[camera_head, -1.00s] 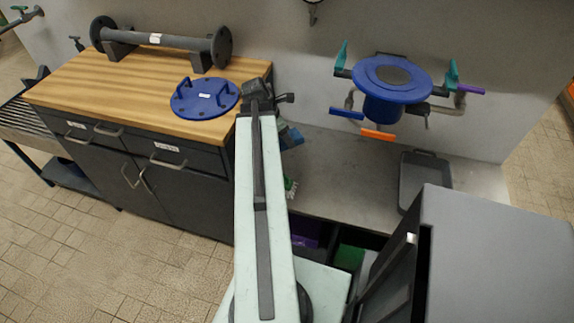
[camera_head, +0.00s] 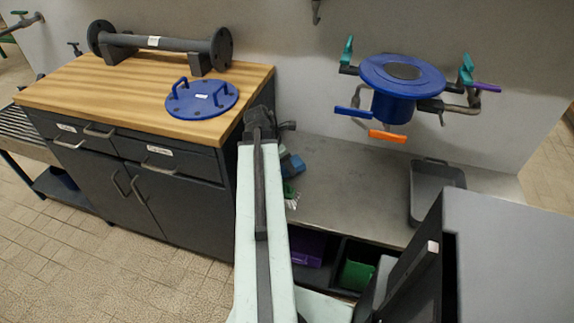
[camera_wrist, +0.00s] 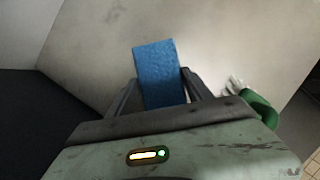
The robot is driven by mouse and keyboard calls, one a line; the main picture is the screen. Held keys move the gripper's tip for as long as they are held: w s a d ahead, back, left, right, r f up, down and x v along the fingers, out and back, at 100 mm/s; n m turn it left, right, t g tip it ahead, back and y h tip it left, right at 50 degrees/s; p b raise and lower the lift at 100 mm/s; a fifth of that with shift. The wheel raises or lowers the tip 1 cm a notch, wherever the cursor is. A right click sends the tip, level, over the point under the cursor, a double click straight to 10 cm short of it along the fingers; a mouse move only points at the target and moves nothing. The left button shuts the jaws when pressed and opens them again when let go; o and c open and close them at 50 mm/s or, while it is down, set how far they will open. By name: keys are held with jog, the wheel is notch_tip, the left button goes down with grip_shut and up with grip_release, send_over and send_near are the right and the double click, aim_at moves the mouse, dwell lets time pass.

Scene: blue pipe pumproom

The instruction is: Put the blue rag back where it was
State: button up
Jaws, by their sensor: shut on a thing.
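The blue rag (camera_wrist: 156,72) stands between the two fingers of my gripper (camera_wrist: 160,84) in the wrist view, with the fingers closed on its sides. In the head view, a blue patch of the rag (camera_head: 293,166) shows just right of my arm, over the left part of the grey bench top (camera_head: 345,180). My arm hides most of the gripper there. I cannot tell whether the rag touches the bench.
A green brush with pale bristles (camera_wrist: 262,108) lies close to the right of my gripper. A wooden-topped cabinet (camera_head: 100,95) stands left, with a blue lid on it. A grey tray (camera_head: 437,188) lies on the right of the bench. Purple and green bins (camera_head: 355,275) sit below.

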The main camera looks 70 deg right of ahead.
jog(key=shift+f, duration=0.15)
jog(key=o, duration=1.5)
jog(key=p+v, duration=0.6)
jog(key=v, duration=0.1)
jog(key=shift+s+r+p, duration=0.15)
jog(key=shift+r+p, duration=0.05)
jog(key=shift+p, duration=0.1)
jog(key=shift+r+p, duration=0.3)
jog(key=shift+w+a, duration=0.1)
jog(key=shift+w, duration=0.1)
jog(key=shift+f, duration=0.1)
